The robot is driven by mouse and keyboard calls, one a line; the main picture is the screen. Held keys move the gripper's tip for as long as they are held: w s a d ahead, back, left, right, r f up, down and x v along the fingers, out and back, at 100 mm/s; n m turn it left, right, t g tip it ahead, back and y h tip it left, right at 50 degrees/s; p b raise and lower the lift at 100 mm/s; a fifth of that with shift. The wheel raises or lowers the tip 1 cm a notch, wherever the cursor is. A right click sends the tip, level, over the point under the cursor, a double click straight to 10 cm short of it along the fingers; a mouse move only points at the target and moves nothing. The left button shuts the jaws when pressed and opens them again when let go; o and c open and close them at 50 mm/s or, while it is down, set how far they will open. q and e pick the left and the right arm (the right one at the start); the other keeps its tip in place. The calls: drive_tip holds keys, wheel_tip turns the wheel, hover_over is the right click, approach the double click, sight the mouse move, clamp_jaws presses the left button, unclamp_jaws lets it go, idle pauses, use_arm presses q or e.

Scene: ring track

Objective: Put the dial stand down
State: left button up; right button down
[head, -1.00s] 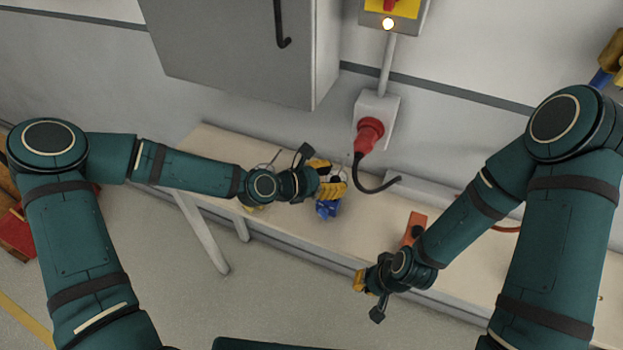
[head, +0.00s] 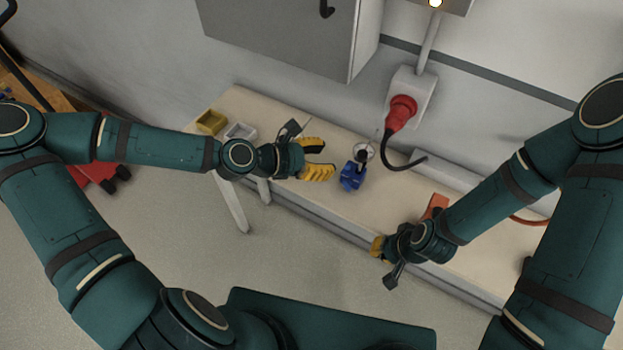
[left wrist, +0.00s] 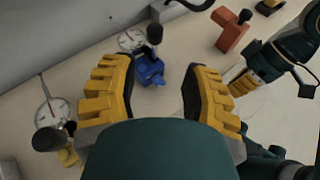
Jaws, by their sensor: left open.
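The dial stand has a blue base (head: 352,176), a dark knob and a white round dial (head: 363,152). It stands upright on the pale bench, and also shows in the left wrist view (left wrist: 150,71) beyond and between the fingers. My left gripper (head: 328,160) is open and empty, a little left of the stand and apart from it. Its yellow fingers (left wrist: 157,88) are spread wide in the left wrist view. My right gripper (head: 378,247) hangs near the bench's front edge; its finger gap cannot be made out.
A second white dial (left wrist: 52,116) with a dark knob and yellow base is left in the left wrist view. A yellow bin (head: 211,122) and a pale bin (head: 240,131) sit at the bench's left end. An orange block (head: 435,206) and red plug (head: 401,112) are to the right.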

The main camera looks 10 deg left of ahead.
use_arm(q)
drive_tip(key=s+d+f+m+g+y, duration=0.1)
drive_tip(key=s+d+f+m+g, duration=0.2)
drive_tip(key=s+d+f+m, duration=0.25)
drive_tip(key=s+a+f+m+g+y, duration=0.1)
drive_tip(key=s+a+f+m+y, duration=0.2)
drive_tip(key=f+m, duration=0.3)
drive_tip(key=s+a+f+m+g+y, duration=0.1)
drive_tip(key=s+a+f+m+y, duration=0.2)
drive_tip(key=f+m, duration=0.3)
drive_tip(key=a+m, duration=0.1)
drive_tip(key=m, duration=0.3)
drive_tip(key=shift+a+g, duration=0.3)
drive_tip(key=shift+d+f, duration=0.1)
